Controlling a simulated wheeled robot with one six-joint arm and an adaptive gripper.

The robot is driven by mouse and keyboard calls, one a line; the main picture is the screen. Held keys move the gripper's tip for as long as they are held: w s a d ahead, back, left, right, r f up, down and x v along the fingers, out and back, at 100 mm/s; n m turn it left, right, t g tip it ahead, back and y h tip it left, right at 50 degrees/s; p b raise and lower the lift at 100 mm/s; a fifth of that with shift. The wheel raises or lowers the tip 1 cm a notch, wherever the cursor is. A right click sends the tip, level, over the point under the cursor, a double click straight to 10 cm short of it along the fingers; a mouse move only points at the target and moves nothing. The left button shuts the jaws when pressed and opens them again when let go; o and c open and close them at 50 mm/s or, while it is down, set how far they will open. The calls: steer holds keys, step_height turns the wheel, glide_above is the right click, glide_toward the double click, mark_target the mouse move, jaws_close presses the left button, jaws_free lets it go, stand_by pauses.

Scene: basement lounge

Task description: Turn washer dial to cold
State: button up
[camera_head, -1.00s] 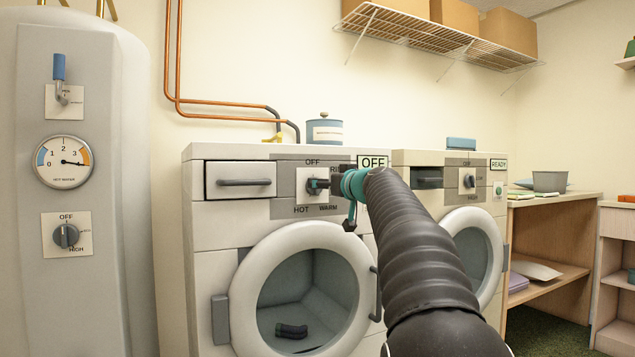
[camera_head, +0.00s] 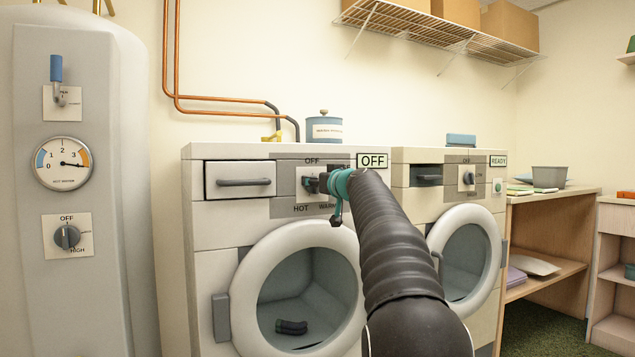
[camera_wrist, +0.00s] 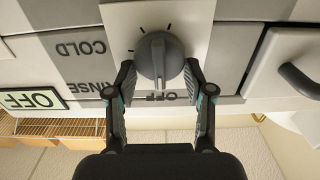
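The washer dial (camera_wrist: 158,58) is a round grey knob on a white plate. It shows upside down in the wrist view, with its ridge lined up with the OFF label. COLD and RINSE labels stand to the left there. In the head view the dial (camera_head: 311,185) is partly covered by my gripper; OFF is above, HOT and WARM below. My gripper (camera_wrist: 159,74) is open, one finger on each side of the dial, with what look like narrow gaps; contact is unclear. The washer display (camera_head: 373,161) reads OFF.
The drawer handle (camera_head: 244,182) sticks out left of the dial. A second machine (camera_head: 452,205) with a READY display is to the right. A boiler (camera_head: 100,200) stands left.

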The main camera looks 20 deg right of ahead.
steer(key=shift+c, duration=0.6)
steer(key=shift+m, duration=0.3)
steer(key=m, duration=0.3)
steer(key=shift+d+f+m, duration=0.1)
steer(key=shift+d+m, duration=0.15)
steer(key=shift+m, duration=0.15)
steer(key=shift+d+f+m+p, duration=0.2)
steer(key=shift+m+p, duration=0.15)
steer(key=shift+m, duration=2.2)
steer(key=shift+d+f+m+p, duration=0.1)
steer(key=shift+f+m+p, duration=0.25)
steer(key=shift+m, duration=2.25)
steer(key=shift+d+f+m+p, duration=0.1)
steer(key=shift+m+p, duration=0.3)
steer(key=shift+m, duration=2.15)
